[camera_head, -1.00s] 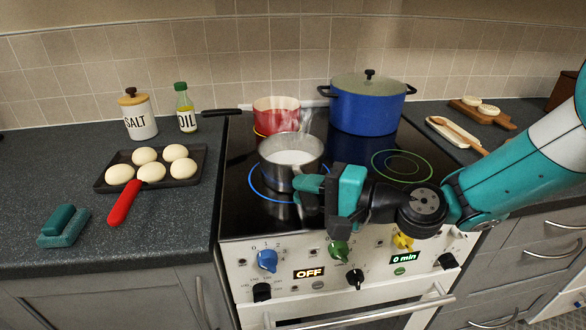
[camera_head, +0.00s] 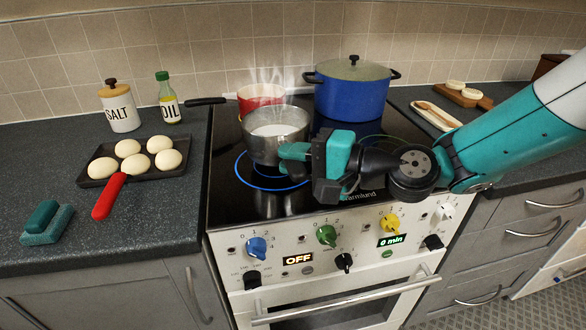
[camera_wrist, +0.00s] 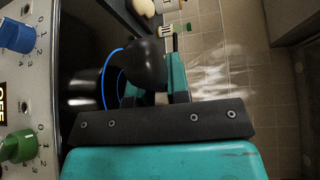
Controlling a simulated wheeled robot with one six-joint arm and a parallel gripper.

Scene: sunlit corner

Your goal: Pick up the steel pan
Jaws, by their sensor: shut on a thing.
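The steel pan (camera_head: 273,137) holds a white liquid and gives off steam. It is held above the stove, nearly level, with the lit blue ring (camera_head: 262,181) visible below it. In the wrist view, a dark rounded part of the pan (camera_wrist: 145,62) shows between the fingers.
A red pan (camera_head: 262,94) and a blue lidded pot (camera_head: 352,95) stand at the back of the stove.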

